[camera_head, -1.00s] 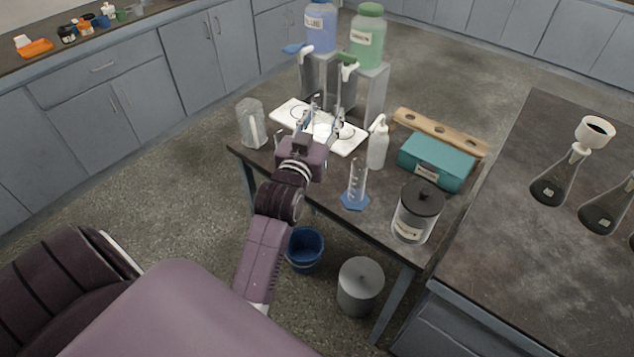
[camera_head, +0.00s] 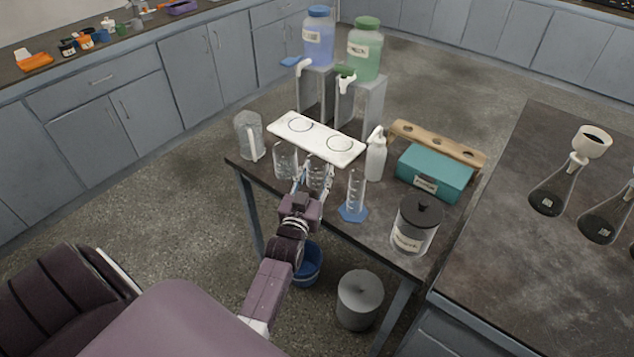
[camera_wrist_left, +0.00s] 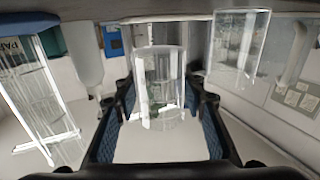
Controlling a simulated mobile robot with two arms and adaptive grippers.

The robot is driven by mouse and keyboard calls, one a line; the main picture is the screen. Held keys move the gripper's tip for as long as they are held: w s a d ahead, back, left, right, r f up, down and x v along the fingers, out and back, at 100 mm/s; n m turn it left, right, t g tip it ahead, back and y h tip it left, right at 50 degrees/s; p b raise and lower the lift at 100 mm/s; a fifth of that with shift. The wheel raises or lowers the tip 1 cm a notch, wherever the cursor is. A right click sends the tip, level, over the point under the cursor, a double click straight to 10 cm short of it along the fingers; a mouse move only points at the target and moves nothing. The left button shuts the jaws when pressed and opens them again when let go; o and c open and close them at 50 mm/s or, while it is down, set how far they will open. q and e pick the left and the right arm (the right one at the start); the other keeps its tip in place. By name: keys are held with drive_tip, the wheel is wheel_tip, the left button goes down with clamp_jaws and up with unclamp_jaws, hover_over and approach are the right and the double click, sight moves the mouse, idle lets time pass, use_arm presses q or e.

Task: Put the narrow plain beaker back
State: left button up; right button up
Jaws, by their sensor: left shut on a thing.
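My left gripper (camera_head: 311,187) is shut on a narrow clear beaker (camera_head: 318,173) near the table's front edge. In the left wrist view the beaker (camera_wrist_left: 160,82) stands between the two blue-padded fingers, and no marks can be made out on it. Whether its base touches the table is unclear. A second clear beaker (camera_head: 285,160) stands just left of it, and it also shows in the left wrist view (camera_wrist_left: 238,45). The white board with two ringed circles (camera_head: 342,148) lies behind them, and both circles are bare. My right gripper is not in view.
A graduated cylinder (camera_head: 355,195) stands close on the right, with a wash bottle (camera_head: 376,158) behind it. A clear jug (camera_head: 248,137) is at the left edge. A black-lidded jar (camera_head: 415,228), teal box (camera_head: 436,171) and wooden rack (camera_head: 440,142) fill the right side.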

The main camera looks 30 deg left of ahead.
sight(315, 188)
use_arm(q)
wheel_tip(315, 188, down, 3)
drive_tip(key=shift+f, duration=0.35)
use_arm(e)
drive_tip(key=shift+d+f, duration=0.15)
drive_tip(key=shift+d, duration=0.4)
use_arm(q)
drive_tip(key=shift+f, duration=0.15)
drive_tip(key=o, duration=1.2)
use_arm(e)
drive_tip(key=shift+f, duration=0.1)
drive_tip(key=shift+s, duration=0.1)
